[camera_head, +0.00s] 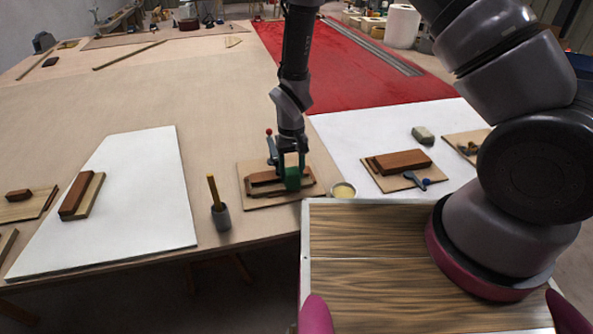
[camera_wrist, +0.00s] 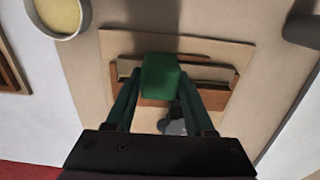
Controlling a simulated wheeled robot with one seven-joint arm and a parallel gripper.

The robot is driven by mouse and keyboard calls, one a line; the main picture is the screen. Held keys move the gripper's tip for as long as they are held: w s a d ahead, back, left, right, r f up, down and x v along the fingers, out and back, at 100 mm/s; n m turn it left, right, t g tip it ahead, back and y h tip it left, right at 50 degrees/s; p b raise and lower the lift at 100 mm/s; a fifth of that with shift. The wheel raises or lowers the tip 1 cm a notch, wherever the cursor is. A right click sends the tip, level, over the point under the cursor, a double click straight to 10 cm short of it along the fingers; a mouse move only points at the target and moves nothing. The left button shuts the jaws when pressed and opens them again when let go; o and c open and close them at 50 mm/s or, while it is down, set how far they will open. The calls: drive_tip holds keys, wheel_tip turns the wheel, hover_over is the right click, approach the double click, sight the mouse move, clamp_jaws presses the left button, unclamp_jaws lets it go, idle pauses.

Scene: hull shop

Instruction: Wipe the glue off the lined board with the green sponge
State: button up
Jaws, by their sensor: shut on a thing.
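My gripper (camera_head: 290,171) is shut on the green sponge (camera_head: 292,179). The sponge also shows between the fingertips in the wrist view (camera_wrist: 162,77). It is over a light square board (camera_head: 252,204), also in the wrist view (camera_wrist: 118,42), that carries a reddish-brown wooden block (camera_head: 262,178). The sponge overlaps the block's middle; I cannot tell whether it touches the block or board. Lines and glue cannot be made out clearly, and the sponge hides part of the board.
A round pot of pale yellow stuff (camera_head: 343,190) stands right. Another board with block and clamp (camera_head: 401,163) and a grey block (camera_head: 423,135) lie farther right. A white panel (camera_head: 140,190) lies left.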

drive_tip(key=shift+s+a+r, duration=0.1)
drive_tip(key=shift+s+a, duration=0.1)
drive_tip(key=shift+a, duration=0.7)
drive_tip(key=shift+w+d+f, duration=0.1)
drive_tip(key=shift+w+d, duration=0.2)
drive_tip(key=shift+d, duration=0.8)
drive_tip(key=shift+w+d+f, duration=0.1)
drive_tip(key=shift+w+d, duration=0.15)
drive_tip(key=shift+d, duration=0.9)
drive_tip(key=shift+w+d+f, duration=0.1)
drive_tip(key=shift+w+d, duration=0.2)
drive_tip(key=shift+d, duration=0.8)
drive_tip(key=shift+s+a+r, duration=0.1)
drive_tip(key=shift+s+a, duration=0.1)
drive_tip(key=shift+a, duration=0.55)
drive_tip(key=shift+s+a+r, duration=0.1)
drive_tip(key=shift+s+a, duration=0.1)
drive_tip(key=shift+a, duration=0.55)
drive_tip(key=shift+s+a+r, duration=0.1)
drive_tip(key=shift+s+a, duration=0.1)
drive_tip(key=shift+a, duration=0.55)
drive_tip(key=shift+s+a+f, duration=0.1)
drive_tip(key=shift+s+a, duration=0.05)
drive_tip(key=shift+a, duration=0.4)
drive_tip(key=shift+s+a+f, duration=0.1)
drive_tip(key=shift+s+a, duration=0.05)
drive_tip(key=shift+a, duration=0.4)
drive_tip(key=shift+r, duration=0.15)
drive_tip(key=shift+r, duration=3.4)
